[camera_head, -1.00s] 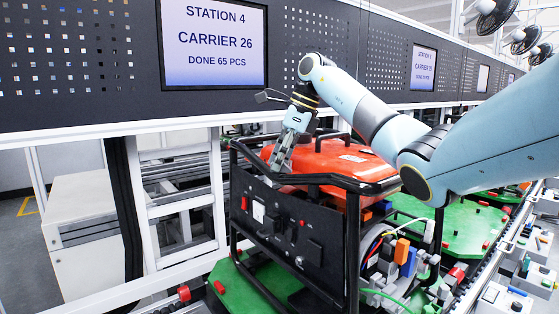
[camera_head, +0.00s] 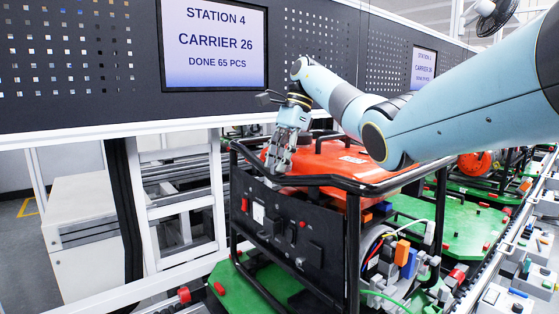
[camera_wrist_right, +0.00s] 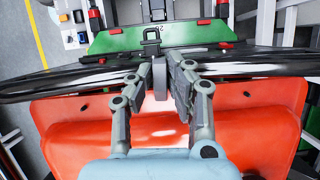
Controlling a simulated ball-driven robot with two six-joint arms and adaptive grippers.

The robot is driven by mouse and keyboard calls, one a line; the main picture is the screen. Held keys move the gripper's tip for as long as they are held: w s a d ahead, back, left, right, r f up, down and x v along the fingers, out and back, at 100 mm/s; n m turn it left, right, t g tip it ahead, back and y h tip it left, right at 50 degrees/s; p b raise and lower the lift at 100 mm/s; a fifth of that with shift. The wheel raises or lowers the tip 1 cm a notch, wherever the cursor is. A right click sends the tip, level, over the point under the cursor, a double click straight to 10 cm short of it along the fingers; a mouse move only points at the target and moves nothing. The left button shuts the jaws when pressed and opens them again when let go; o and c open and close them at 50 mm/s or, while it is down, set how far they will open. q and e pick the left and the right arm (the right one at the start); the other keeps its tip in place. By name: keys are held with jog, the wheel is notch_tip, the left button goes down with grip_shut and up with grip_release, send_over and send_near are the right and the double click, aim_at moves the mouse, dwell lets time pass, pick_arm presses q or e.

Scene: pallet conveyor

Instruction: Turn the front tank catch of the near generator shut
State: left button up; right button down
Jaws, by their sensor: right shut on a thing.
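The near generator has a red tank (camera_head: 330,158), a black tube frame (camera_head: 352,235) and a black front panel (camera_head: 285,222). My right gripper (camera_head: 277,168) points down at the front edge of the tank, just behind the frame's top bar. In the right wrist view its fingers (camera_wrist_right: 163,82) stand either side of a small grey upright catch (camera_wrist_right: 160,80) at the tank's front edge and are shut on it. The fingers hide the catch in the head view. My left gripper is in neither view now.
The frame's shiny black bar (camera_wrist_right: 260,62) runs close by the fingertips. The generator stands on a green pallet (camera_head: 235,285). Another green pallet (camera_head: 420,222) lies behind to the right. A white rail (camera_head: 60,133) and a dark board with a screen (camera_head: 214,45) are beyond.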

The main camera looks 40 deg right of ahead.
jog(key=shift+n, duration=0.5)
jog(key=c, duration=1.3)
grip_release()
